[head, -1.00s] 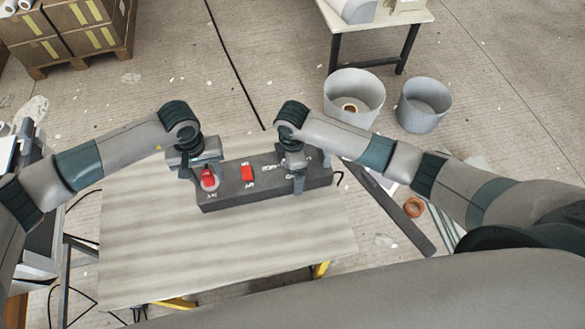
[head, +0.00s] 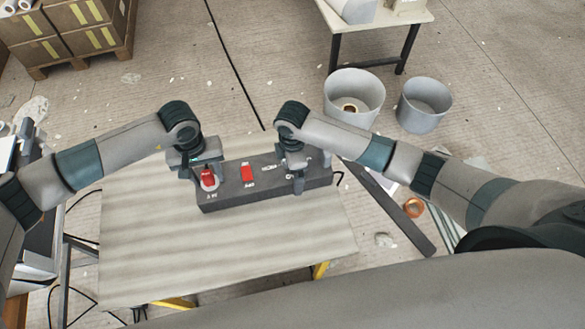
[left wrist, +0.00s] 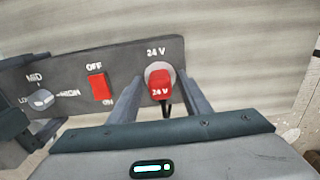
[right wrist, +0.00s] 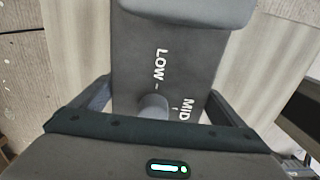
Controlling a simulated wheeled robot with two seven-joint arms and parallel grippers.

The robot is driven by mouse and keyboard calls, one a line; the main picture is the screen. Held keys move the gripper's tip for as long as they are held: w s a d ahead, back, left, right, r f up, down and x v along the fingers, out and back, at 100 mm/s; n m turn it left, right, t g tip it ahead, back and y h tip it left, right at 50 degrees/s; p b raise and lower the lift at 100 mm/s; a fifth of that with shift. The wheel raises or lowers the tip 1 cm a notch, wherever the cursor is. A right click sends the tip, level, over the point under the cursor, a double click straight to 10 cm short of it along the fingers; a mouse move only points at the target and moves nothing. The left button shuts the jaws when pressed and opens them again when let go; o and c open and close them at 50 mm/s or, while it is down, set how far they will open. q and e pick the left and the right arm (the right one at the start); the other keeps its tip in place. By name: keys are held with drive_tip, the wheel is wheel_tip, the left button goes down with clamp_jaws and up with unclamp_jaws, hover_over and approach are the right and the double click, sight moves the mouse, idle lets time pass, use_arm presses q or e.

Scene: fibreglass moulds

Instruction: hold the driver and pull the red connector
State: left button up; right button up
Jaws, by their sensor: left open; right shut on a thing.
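The driver (head: 265,195) is a long dark grey box lying on the worktable. The red connector (left wrist: 160,84), marked 24 V, sits in a round pale socket at the driver's left end; it also shows in the head view (head: 208,177). My left gripper (head: 207,180) is open, with one finger on each side of the connector and visible gaps between. My right gripper (head: 298,183) is shut on the driver's body toward its right end. In the right wrist view its fingers flank the box beside the grey knob (right wrist: 152,104). The connector's far side is hidden.
A red OFF/ON switch (left wrist: 101,87) lies between connector and knob. The worktable's (head: 230,250) front is bare. A black cable leaves the driver's right end.

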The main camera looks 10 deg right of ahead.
sight(205, 174)
use_arm(q)
clamp_jaws()
drive_tip(key=shift+r, duration=0.2)
use_arm(e)
drive_tip(key=shift+w, duration=0.1)
use_arm(q)
drive_tip(key=shift+r, duration=2.8)
drive_tip(key=shift+r, duration=0.2)
drive_tip(key=shift+r, duration=2.3)
